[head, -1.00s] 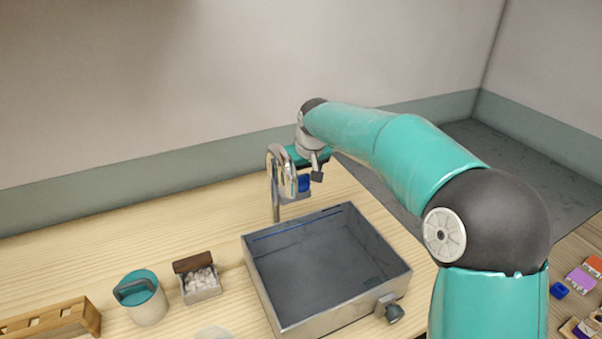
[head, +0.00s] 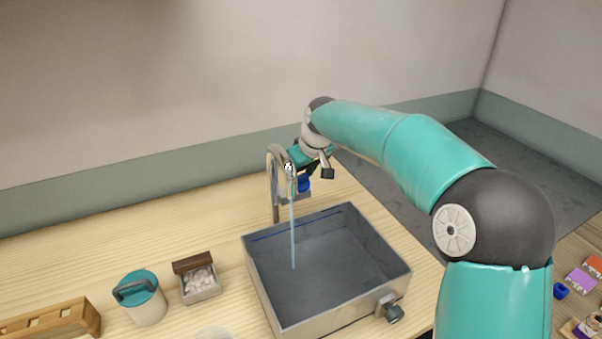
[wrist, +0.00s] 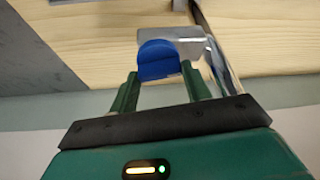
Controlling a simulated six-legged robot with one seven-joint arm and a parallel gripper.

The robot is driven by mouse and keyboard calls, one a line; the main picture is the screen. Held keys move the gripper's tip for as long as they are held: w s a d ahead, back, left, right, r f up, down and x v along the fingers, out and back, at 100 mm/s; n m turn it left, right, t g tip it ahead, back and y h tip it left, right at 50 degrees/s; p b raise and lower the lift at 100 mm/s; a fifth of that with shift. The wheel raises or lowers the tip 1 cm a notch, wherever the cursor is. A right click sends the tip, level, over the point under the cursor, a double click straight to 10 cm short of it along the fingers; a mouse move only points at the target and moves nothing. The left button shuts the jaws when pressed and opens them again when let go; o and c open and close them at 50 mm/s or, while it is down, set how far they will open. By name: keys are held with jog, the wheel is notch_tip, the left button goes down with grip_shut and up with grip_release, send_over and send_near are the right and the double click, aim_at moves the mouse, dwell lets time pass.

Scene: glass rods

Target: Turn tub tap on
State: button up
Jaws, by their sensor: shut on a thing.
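The tub (head: 345,290) is a grey metal basin on the wooden counter. The tap (head: 275,190) is a chrome gooseneck at the tub's back left corner. A thin stream of blue water (head: 293,235) falls from its spout into the tub. The blue tap handle (head: 304,184) is at the tap's right side and shows in the wrist view (wrist: 158,60). My gripper (wrist: 160,82) is shut on the blue handle, with a green finger on each side of it. In the head view the gripper is partly hidden behind the spout.
A teal-lidded canister (head: 146,300), a small box of white pieces (head: 200,282) and a wooden rack (head: 55,318) stand left of the tub. A drain valve (head: 392,312) sticks out from the tub's front right. The wall is behind the counter.

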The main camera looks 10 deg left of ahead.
jog(key=n+g+y, duration=0.1)
jog(key=n, duration=0.3)
jog(key=shift+w+d, duration=0.1)
jog(key=n+g, duration=0.1)
jog(key=n, duration=0.3)
jog(key=shift+w+g, duration=0.1)
jog(key=shift+g, duration=0.3)
jog(key=n+g, duration=0.1)
jog(key=n, duration=0.2)
jog(key=shift+w+n, duration=0.1)
jog(key=shift+n, duration=0.3)
jog(key=shift+w+n+g+h, duration=0.1)
jog(key=shift+n+g+h, duration=0.5)
jog(key=shift+n, duration=1.3)
jog(key=shift+g, duration=0.3)
jog(key=o, duration=1)
jog(key=shift+r, duration=0.15)
